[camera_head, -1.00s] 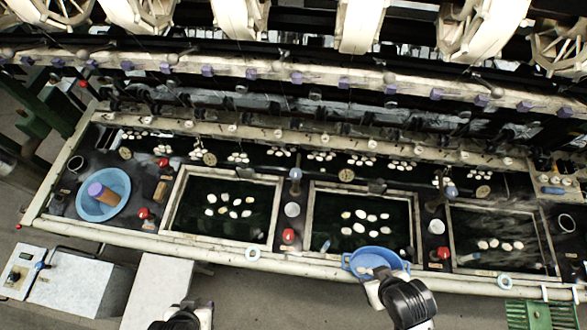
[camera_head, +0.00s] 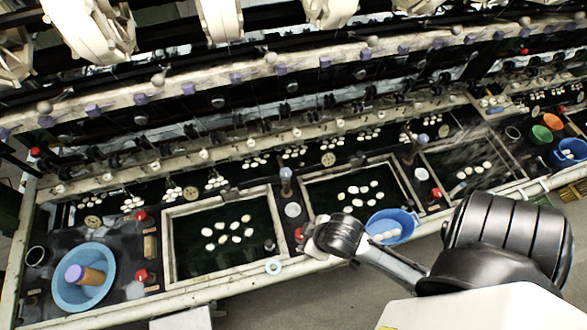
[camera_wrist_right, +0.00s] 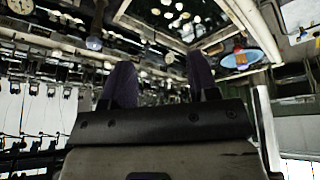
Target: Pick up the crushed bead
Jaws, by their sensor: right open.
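I cannot pick out a crushed bead in either view. Small white oval pieces (camera_head: 235,229) float in the dark water of the left framed basin (camera_head: 166,250), and others (camera_head: 360,193) lie in the middle one (camera_head: 305,190). A blue bowl (camera_head: 408,233) with a few white pieces stands at the middle basin's front edge. My right gripper (camera_head: 312,238) is over the front ledge between these basins, left of the bowl. Its two dark fingers (camera_wrist_right: 162,72) are apart and empty in the right wrist view. My left gripper is not in view.
A light blue tub (camera_head: 108,272) holding a brown cylinder with a purple end stands at left. Red knobs (camera_head: 141,275) and a blue-topped post (camera_head: 286,180) rise between basins. Orange, green and blue containers (camera_head: 571,149) are at far right. Machinery hangs along the back.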

